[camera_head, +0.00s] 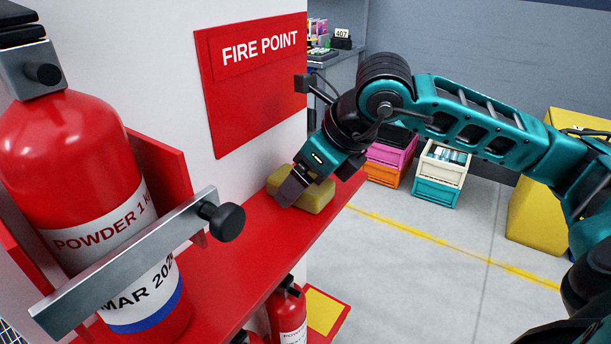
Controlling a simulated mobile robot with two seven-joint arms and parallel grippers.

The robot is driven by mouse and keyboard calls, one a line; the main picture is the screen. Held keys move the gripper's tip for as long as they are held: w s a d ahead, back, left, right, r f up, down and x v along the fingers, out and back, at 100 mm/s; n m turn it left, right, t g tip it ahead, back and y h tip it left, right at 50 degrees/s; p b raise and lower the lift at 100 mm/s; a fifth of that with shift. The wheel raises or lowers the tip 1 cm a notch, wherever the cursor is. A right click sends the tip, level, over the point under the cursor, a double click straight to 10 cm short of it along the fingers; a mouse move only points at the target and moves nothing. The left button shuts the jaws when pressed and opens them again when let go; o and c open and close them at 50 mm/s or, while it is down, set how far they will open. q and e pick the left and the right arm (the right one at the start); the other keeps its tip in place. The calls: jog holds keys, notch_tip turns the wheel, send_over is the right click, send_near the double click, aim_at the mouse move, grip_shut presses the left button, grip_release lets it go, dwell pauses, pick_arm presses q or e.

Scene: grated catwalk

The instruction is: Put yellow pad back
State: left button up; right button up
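The yellow pad (318,197) is a soft-edged block on the red shelf (262,240), near the shelf's far end and close to the white wall. My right gripper (293,187) comes down over the pad from the upper right, with a dark finger across its near face. The other finger is hidden, so I cannot tell whether the gripper is closed on the pad. Whether the pad touches the shelf is also unclear. My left gripper is out of view.
A red fire extinguisher (68,165) stands at the left behind a metal bar (130,262). A red FIRE POINT sign (255,85) hangs on the wall. Below the shelf are another extinguisher (288,318) and a yellow square (323,312) on red.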

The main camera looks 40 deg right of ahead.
jog(key=shift+o, duration=0.5)
jog(key=shift+r, duration=0.25)
jog(key=v, duration=1.1)
jog(key=shift+s+r, duration=0.2)
jog(key=shift+r, duration=0.1)
jog(key=shift+d, duration=0.1)
